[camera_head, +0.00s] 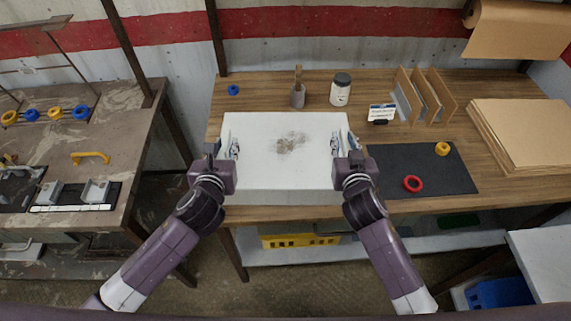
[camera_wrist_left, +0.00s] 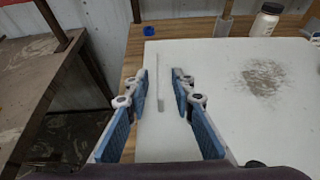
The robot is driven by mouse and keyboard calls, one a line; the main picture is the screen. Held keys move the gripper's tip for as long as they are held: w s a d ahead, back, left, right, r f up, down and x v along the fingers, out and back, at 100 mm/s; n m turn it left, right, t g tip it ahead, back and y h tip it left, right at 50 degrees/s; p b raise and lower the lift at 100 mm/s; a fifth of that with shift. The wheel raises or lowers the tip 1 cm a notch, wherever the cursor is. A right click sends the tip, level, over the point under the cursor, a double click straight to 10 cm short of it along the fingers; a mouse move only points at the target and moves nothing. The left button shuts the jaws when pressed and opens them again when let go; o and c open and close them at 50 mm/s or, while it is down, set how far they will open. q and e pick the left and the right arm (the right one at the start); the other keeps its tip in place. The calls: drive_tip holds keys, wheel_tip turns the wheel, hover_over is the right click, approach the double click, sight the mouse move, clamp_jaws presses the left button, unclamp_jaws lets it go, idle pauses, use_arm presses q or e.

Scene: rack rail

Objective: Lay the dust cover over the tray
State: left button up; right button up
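A large white box-like piece (camera_head: 265,170) with a grey-brown smudge on its top sits on the wooden table; I take it to be the dust cover. No separate tray is seen, and anything under the white piece is hidden. My left gripper (camera_head: 234,148) is at its left edge. In the left wrist view its blue fingers (camera_wrist_left: 164,95) stand apart, with a thin pale upright strip (camera_wrist_left: 160,85) of the white piece between them and gaps on both sides. My right gripper (camera_head: 338,144) is at the right edge; its finger gap is too small to judge.
A dark mat (camera_head: 395,160) with a red ring (camera_head: 413,184) and a yellow ring (camera_head: 442,148) lies to the right. Behind stand a brush cup (camera_head: 298,95), a jar (camera_head: 341,90), a label stand (camera_head: 381,113) and upright dividers (camera_head: 428,95). Cardboard sheets (camera_head: 510,143) lie far right.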

use_arm(q)
drive_tip(key=v, duration=0.9)
use_arm(e)
drive_tip(key=v, duration=1.2)
